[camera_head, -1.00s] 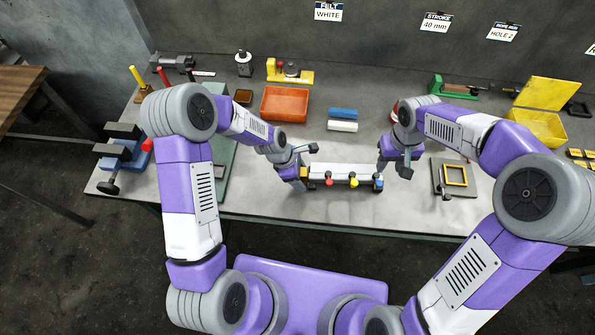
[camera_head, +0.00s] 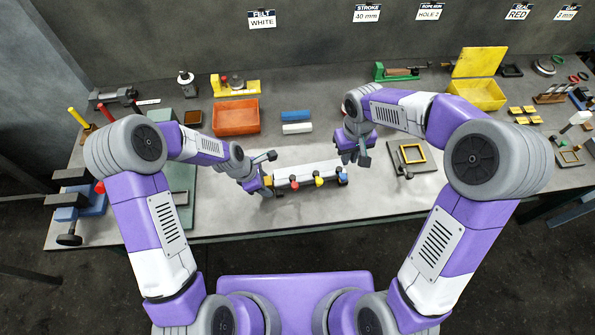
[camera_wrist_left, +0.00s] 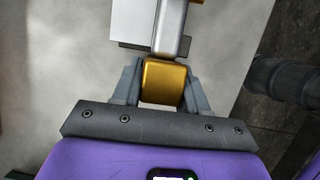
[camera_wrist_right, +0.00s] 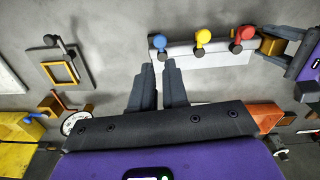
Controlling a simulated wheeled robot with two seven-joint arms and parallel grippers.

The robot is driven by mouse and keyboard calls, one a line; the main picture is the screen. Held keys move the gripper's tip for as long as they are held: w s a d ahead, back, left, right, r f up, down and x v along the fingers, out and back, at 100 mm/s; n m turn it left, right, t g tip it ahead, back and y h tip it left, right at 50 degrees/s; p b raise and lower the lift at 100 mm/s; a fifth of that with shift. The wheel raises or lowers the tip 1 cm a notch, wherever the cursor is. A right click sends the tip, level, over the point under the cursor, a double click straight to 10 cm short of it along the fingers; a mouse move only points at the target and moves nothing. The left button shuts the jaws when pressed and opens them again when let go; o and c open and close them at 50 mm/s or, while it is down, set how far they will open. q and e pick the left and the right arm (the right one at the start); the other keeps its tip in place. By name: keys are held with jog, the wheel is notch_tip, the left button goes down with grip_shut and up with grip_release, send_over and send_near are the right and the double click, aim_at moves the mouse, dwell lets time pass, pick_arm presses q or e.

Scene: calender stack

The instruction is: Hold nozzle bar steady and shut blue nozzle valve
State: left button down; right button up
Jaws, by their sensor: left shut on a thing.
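The nozzle bar (camera_head: 309,172) is a pale bar on the grey bench, with a red valve (camera_head: 294,183), a yellow valve (camera_head: 319,182) and a blue valve (camera_head: 343,178) along its front. My left gripper (camera_head: 266,183) is shut on the gold end block (camera_wrist_left: 165,82) at the bar's left end. My right gripper (camera_wrist_right: 160,66) is open with a narrow, empty gap between its fingers. In the right wrist view its tips are just short of the blue valve (camera_wrist_right: 158,41) and apart from it. In the head view it hangs by the bar's right end.
A yellow frame on a grey plate (camera_head: 408,155) lies right of my right gripper. Blue and white rolls (camera_head: 297,128) and an orange tray (camera_head: 236,117) lie behind the bar. A yellow bin (camera_head: 476,95) stands at the back right. The bench is bare in front of the bar.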

aim_at(341, 174)
grip_shut()
jog(key=w+d+m+g+y, duration=0.4)
jog(key=w+d+m+y, duration=0.2)
jog(key=d+m, duration=0.5)
jog(key=shift+w+d+f+m+g, duration=0.15)
jog(key=shift+w+f+m+g, duration=0.25)
jog(key=shift+w+m, duration=0.8)
jog(key=shift+s+f, duration=0.1)
jog(key=s+a+r+x, duration=0.1)
jog(key=a+x, duration=0.1)
jog(key=x, duration=1.1)
jog(key=shift+r, duration=0.35)
